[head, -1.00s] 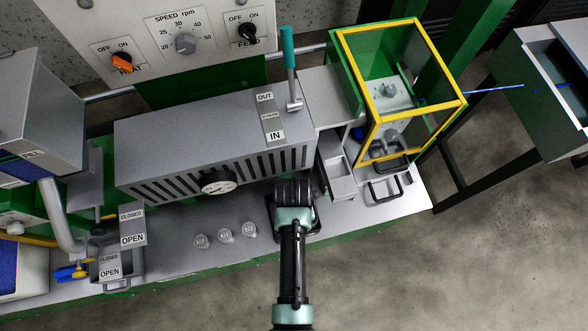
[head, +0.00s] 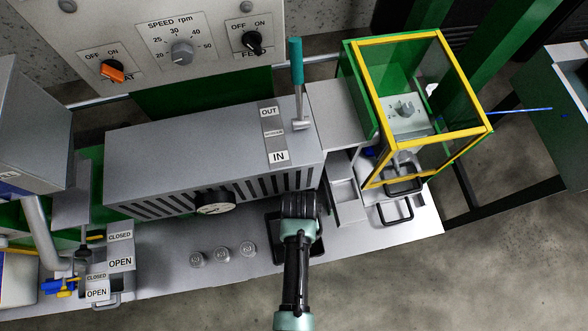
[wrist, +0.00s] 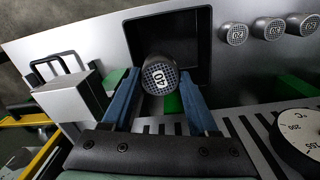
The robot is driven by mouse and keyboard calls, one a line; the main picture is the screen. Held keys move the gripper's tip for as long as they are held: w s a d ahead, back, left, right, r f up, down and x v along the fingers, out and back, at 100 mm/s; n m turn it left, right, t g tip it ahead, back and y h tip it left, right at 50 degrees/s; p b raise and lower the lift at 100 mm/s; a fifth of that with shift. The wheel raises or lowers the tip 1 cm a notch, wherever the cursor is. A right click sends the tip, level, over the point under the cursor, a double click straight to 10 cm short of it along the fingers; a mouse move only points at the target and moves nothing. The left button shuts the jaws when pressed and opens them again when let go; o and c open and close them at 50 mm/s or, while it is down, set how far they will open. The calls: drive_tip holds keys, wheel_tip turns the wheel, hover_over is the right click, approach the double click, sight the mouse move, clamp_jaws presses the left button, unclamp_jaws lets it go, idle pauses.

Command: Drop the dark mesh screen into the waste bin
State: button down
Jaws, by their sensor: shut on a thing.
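In the wrist view, my gripper (wrist: 160,82) has its two blue fingers shut on a dark grey round mesh screen (wrist: 160,73). Its perforated face carries a label reading 40. The screen appears over or beside the lower edge of a black square open bin (wrist: 203,22); its height above it cannot be told. In the head view, my gripper (head: 300,205) points down at the bin, whose dark rim (head: 320,247) shows around it. There my gripper hides the held screen and most of the bin's opening.
Several lighter round screens (head: 222,255) stand on the bench left of the bin. A slotted grey housing (head: 200,160) with a dial gauge (head: 215,204) stands behind. Grey trays with handles (head: 394,212) and a yellow-framed guard (head: 372,120) stand to the right.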

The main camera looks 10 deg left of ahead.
drive_tip(key=shift+f+b, duration=0.4)
drive_tip(key=shift+f, duration=0.35)
drive_tip(key=shift+r, duration=0.1)
drive_tip(key=shift+c, duration=0.4)
unclamp_jaws()
wheel_tip(320, 180, up, 13)
drive_tip(key=shift+a, duration=0.25)
drive_tip(key=shift+w, duration=0.1)
